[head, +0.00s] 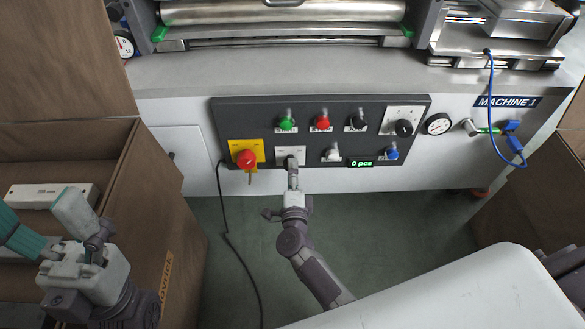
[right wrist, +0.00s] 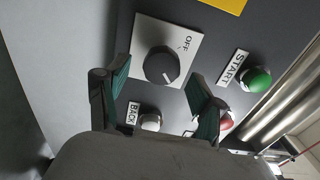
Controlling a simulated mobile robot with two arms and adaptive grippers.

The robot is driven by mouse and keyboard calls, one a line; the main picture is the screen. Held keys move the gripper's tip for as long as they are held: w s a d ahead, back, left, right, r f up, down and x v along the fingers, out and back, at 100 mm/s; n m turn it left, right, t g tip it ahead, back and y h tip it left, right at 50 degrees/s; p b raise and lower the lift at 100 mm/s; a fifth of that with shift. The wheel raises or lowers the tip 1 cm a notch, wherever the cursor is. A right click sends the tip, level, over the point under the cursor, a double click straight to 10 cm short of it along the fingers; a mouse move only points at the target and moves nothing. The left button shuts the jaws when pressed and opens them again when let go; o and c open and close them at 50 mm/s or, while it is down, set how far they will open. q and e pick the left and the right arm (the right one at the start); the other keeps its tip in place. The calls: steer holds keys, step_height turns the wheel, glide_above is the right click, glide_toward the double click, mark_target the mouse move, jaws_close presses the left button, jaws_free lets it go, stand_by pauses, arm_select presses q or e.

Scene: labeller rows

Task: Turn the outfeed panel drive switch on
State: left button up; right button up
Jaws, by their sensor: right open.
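The control panel (head: 270,110) is a dark board on the front of the white machine. A black rotary knob (right wrist: 160,67) on a white plate (right wrist: 142,32) marked OFF shows in the right wrist view. A pale line shows on the knob; I cannot tell its setting for sure. In the head view the plate (head: 283,151) sits low on the panel, its knob mostly hidden by my right gripper (head: 292,175). My right gripper (right wrist: 158,76) is open, its teal fingers on either side of the knob, apparently not touching it. My left gripper (head: 46,222) is open and empty at lower left.
A red emergency stop (head: 246,158) on yellow is just left of the plate. Green (head: 287,123), red (head: 322,122), white (head: 333,153) and blue (head: 392,152) buttons are nearby. A black cable (head: 228,230) hangs to the floor.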

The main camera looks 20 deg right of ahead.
steer(key=v, duration=1)
steer(key=shift+s, duration=0.15)
